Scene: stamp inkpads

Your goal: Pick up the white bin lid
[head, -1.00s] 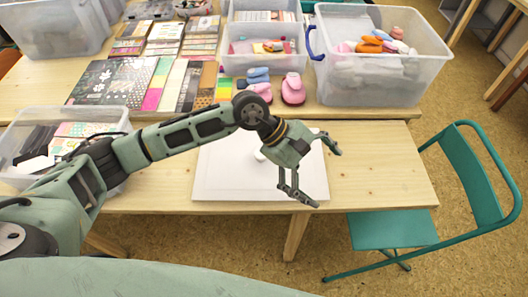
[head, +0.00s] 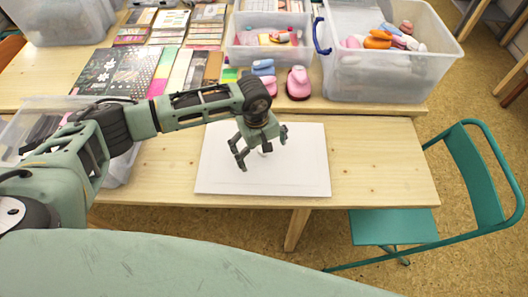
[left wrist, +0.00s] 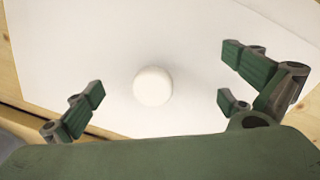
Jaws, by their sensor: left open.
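The white bin lid (head: 306,165) is a flat white rectangle lying on the front wooden table. A round white knob (left wrist: 153,86) stands near its middle and is mostly hidden behind my gripper in the head view. In the left wrist view the lid (left wrist: 100,40) fills most of the picture. My left gripper (head: 262,152) is open and empty, pointing down over the lid. In the wrist view its fingers are spread to either side of the knob, apart from it. My right gripper is not in view.
A clear bin (head: 385,78) of colourful punches stands at the back right. A smaller clear tub (head: 268,58), pink punches (head: 298,84) and patterned papers (head: 128,76) are behind the lid. A teal chair (head: 392,226) stands at the right. The table right of the lid is bare.

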